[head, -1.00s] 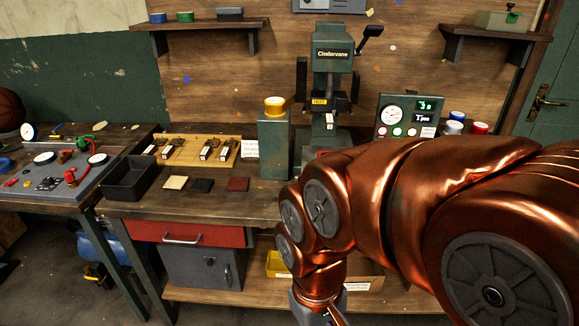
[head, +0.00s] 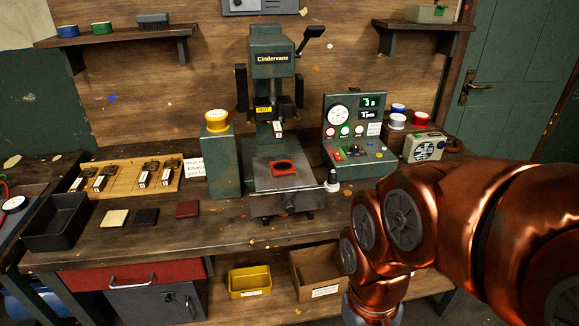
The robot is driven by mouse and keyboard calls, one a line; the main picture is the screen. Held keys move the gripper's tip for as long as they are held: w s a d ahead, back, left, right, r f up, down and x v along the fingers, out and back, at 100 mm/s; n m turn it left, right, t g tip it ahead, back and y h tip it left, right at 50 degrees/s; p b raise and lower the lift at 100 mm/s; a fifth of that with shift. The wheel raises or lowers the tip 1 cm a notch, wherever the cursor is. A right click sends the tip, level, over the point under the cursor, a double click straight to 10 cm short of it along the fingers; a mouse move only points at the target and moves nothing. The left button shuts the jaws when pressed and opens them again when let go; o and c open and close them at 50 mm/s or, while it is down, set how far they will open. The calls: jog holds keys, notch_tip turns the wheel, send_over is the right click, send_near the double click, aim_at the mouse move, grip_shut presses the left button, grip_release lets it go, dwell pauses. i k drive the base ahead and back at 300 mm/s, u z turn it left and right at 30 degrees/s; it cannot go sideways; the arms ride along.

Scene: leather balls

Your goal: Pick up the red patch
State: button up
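The red patch (head: 187,209) is a small dark red square lying flat on the workbench, left of the press. It is the rightmost in a row with a black patch (head: 145,217) and a cream patch (head: 114,218). My copper arm comes in from the right, with its lower end over the bench's front edge, well to the right of the red patch. My gripper is not visible; it lies below the picture's lower edge.
The green press (head: 272,80) has a red ring on its bed. A control box (head: 355,130) and a small bottle (head: 332,181) stand to its right. A black tray (head: 62,222) lies at left. The bench is clear before the patches.

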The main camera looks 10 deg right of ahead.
aim_at(280, 168)
jog(key=z, duration=1.9)
jog(key=i, duration=1.35)
jog(key=u, duration=3.75)
